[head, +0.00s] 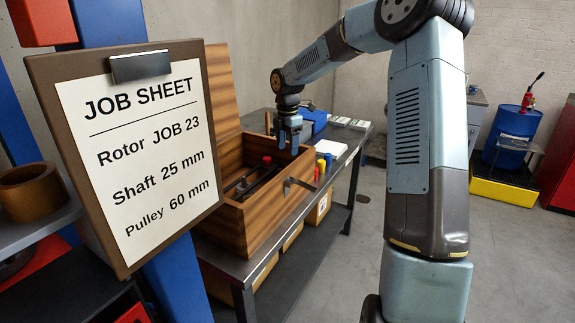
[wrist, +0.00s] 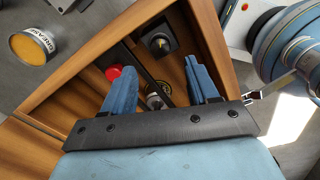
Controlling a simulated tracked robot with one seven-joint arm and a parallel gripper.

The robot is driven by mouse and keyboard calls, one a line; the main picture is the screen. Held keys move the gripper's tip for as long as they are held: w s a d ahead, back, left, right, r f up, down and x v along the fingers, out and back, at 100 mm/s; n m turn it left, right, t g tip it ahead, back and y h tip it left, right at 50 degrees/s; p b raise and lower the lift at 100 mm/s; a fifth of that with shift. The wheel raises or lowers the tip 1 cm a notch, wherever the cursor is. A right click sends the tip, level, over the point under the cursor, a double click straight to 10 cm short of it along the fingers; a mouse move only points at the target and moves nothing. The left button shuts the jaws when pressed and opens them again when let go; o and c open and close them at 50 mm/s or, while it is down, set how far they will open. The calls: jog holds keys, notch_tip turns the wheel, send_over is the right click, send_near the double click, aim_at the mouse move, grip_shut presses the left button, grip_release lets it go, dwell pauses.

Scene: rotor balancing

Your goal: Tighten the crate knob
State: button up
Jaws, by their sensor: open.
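The wooden crate (head: 262,222) stands open on the bench with its lid raised. Inside it, a red knob (head: 267,160) sits by a dark bar; both also show in the wrist view, the knob (wrist: 114,72) partly behind my left finger. My gripper (head: 288,146) is open and empty over the crate, pointing down. In the wrist view, the space between its fingertips (wrist: 156,66) lies to the right of the red knob, over the bar (wrist: 145,68). A small metal round part (wrist: 155,101) shows between the fingers, partly hidden by the gripper body.
A dark block with a yellow mark (wrist: 158,43) sits inside the crate. A yellow-lidded tin (wrist: 33,46) stands outside it. The job sheet board (head: 130,150) blocks the left of the head view.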

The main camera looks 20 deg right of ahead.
notch_tip(320, 180, down, 8)
jog(key=shift+r, duration=0.25)
jog(key=shift+c, duration=0.2)
jog(key=c, duration=1)
